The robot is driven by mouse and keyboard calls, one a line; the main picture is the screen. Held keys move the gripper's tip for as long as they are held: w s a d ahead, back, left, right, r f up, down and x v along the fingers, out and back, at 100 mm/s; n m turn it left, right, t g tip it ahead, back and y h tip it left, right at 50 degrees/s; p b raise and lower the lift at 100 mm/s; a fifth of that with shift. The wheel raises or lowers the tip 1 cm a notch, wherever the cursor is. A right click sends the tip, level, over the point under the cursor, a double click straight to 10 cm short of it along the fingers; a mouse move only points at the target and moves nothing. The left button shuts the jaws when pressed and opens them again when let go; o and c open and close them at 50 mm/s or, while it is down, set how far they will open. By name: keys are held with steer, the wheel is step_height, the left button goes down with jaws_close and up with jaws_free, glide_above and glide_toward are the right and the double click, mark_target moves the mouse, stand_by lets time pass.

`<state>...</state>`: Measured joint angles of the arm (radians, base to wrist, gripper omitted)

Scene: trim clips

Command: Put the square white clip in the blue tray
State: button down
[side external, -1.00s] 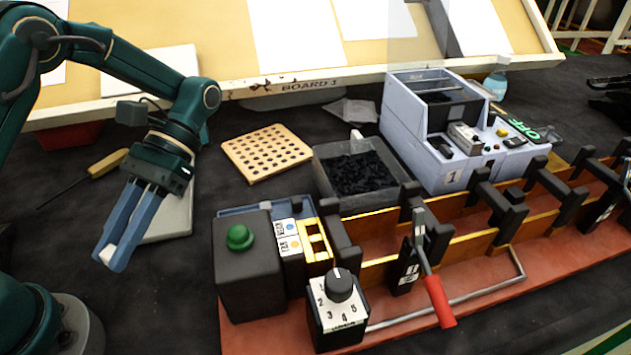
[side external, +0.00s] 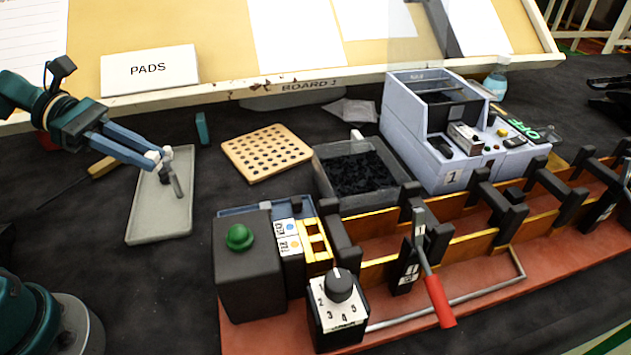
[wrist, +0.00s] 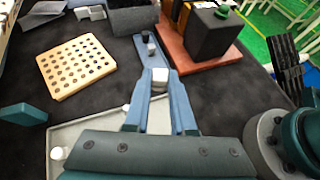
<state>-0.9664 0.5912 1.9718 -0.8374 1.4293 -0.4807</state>
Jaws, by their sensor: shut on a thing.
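My gripper (side external: 158,160) points right above the upper part of a shallow grey tray (side external: 147,222) in the side view. A blue-rimmed tray (side external: 232,211) is partly hidden behind a black box.
The black box with a green button (side external: 240,237) and a dial box (side external: 338,310) stand on the red base. A perforated wooden board (side external: 266,152), a dark-filled bin (side external: 358,172) and a teal block (side external: 202,128) lie right of my gripper. Dark mat is clear between the trays.

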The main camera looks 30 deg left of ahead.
glide_above(222, 211)
steer(key=s+d, duration=0.2)
steer(key=f, duration=0.6)
steer(key=shift+w+f, duration=0.25)
steer(key=shift+f, duration=2.1)
steer(key=c, duration=0.8)
jaws_free()
steer(key=shift+f, duration=0.1)
steer(key=shift+o, duration=0.2)
